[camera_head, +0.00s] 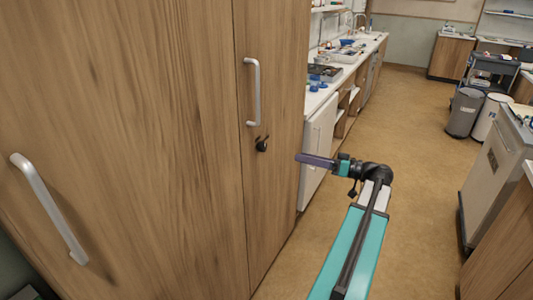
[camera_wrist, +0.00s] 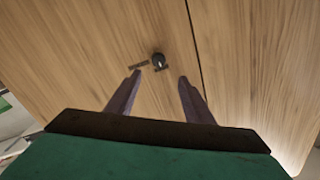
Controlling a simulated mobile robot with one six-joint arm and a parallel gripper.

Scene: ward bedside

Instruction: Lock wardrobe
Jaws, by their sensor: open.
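The wooden wardrobe (camera_head: 170,120) fills the left of the head view, with both doors closed and a metal bar handle (camera_head: 253,92) on the narrower right door. A small dark lock with a key (camera_head: 261,145) sits below that handle. In the wrist view the round dark lock (camera_wrist: 158,59) shows ahead, just beyond the fingertips. My gripper (camera_head: 300,157) is to the right of the lock in the head view, pointing toward the door. In the wrist view my gripper (camera_wrist: 158,76) is open and empty, its fingers apart on the door face. Whether the fingers touch anything is unclear.
A second handle (camera_head: 48,210) is on the left door. A counter (camera_head: 350,62) with a sink and small items runs behind the wardrobe. Bins (camera_head: 464,112) and a cabinet (camera_head: 503,170) stand on the right. The floor (camera_head: 415,140) between is clear.

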